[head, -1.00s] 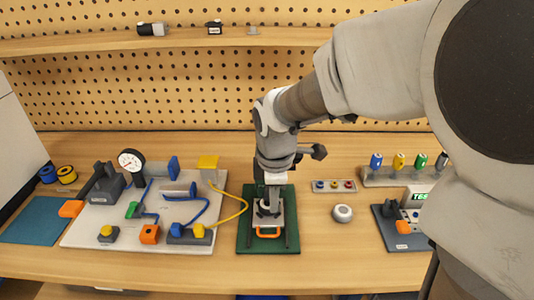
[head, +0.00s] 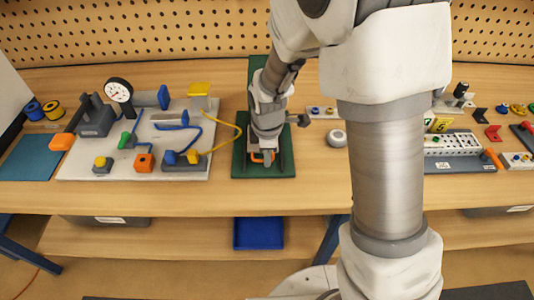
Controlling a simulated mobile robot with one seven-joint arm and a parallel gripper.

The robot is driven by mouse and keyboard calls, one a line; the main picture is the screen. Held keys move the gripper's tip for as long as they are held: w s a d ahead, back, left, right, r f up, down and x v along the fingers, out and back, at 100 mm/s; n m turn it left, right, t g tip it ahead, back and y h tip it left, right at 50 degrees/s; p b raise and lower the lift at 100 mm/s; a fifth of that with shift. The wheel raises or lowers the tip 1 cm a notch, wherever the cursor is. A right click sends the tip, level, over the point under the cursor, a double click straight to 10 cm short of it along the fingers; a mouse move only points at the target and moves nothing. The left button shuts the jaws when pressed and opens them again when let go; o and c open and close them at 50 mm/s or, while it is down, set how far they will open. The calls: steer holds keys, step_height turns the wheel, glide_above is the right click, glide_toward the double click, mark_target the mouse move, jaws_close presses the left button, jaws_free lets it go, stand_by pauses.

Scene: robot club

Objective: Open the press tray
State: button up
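The press stands on a dark green base plate (head: 242,166) on the workbench, left of the picture's middle. The press tray's orange handle (head: 257,157) shows at the front of the plate, partly covered. My gripper (head: 266,156) points down over the front of the plate, right at the orange handle. Its fingertips are small and partly hidden, so I cannot tell whether they are around the handle or only beside it. The tray body and most of the press are hidden behind my gripper.
A pale board (head: 130,168) with a gauge, tubes and coloured blocks lies to the left. A white round knob (head: 337,138) stands to the right of the plate. A blue bin (head: 258,233) sits on the lower shelf. My arm covers the bench right of middle.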

jaws_close()
stand_by(1.4)
